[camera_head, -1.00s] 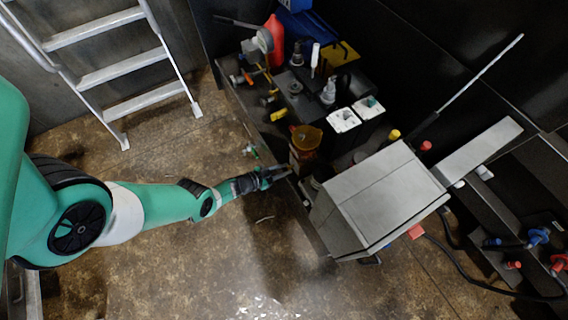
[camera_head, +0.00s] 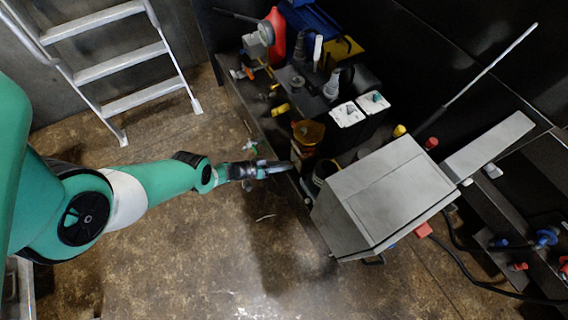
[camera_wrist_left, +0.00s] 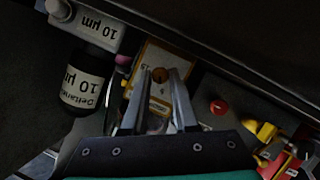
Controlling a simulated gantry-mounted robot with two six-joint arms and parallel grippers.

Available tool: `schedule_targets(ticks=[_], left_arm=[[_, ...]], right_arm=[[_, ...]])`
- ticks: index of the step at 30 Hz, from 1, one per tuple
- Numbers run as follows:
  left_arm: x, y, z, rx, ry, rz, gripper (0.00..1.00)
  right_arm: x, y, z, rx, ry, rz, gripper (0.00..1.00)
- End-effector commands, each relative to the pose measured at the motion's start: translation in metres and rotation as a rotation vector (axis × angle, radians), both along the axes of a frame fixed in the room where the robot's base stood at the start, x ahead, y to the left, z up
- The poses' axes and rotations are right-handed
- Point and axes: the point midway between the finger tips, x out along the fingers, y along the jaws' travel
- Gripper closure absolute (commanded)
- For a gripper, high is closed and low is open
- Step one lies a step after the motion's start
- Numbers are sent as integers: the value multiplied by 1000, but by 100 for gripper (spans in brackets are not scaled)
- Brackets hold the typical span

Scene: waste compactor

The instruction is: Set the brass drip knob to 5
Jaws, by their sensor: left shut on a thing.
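The brass drip knob (camera_wrist_left: 159,75) shows as a small round brown-gold top between the fingertips in the left wrist view. Behind it is a pale plate with an orange border (camera_wrist_left: 152,54); its scale and the knob's pointer are too small or covered to read. My left gripper (camera_wrist_left: 159,76) is shut on the knob, one finger on each side. In the head view my left gripper (camera_head: 290,166) reaches the bench edge, just below an amber cup (camera_head: 308,132). The knob cannot be made out there. My right gripper is not in view.
A red button (camera_wrist_left: 218,107) and yellow parts (camera_wrist_left: 265,131) lie to the right. A large grey box (camera_head: 385,197) stands right of the gripper.

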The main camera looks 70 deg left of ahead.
Motion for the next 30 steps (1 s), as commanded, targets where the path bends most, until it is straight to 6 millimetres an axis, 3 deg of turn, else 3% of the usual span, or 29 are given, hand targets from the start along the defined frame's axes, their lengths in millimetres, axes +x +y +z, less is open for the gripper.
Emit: schedule_targets(ticks=[11,12,17,26,30], left_arm=[[0,0,0,-4,0,-1,100],[0,0,0,-4,0,-1,69],[0,0,0,-4,0,-1,44],[-2,0,1,-3,0,0,44],[-16,2,10,-4,1,5,44]], right_arm=[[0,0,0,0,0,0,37],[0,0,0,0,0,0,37],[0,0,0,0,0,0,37],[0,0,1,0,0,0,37],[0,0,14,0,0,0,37]])
